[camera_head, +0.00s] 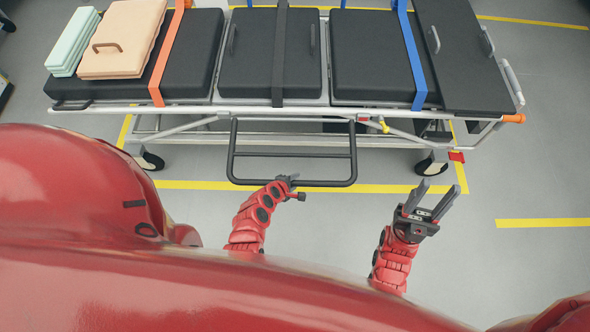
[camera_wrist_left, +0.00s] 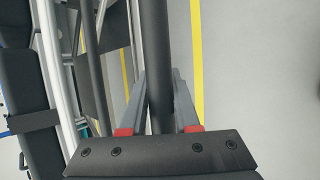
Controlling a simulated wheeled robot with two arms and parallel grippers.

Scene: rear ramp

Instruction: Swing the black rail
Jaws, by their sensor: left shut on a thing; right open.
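The black rail (camera_head: 291,154) is a rectangular frame on the near side of a stretcher (camera_head: 340,104). It hangs folded out and down toward me. My right gripper (camera_head: 430,200) is open and empty, to the right of the rail and over the floor.
The stretcher has black pads with orange, black and blue straps (camera_head: 408,50). A peach case (camera_head: 122,40) and a pale green stack (camera_head: 73,42) lie at its left end. Wheels (camera_head: 432,164) stand below. Grey floor with yellow lines (camera_head: 545,223) is clear at the right.

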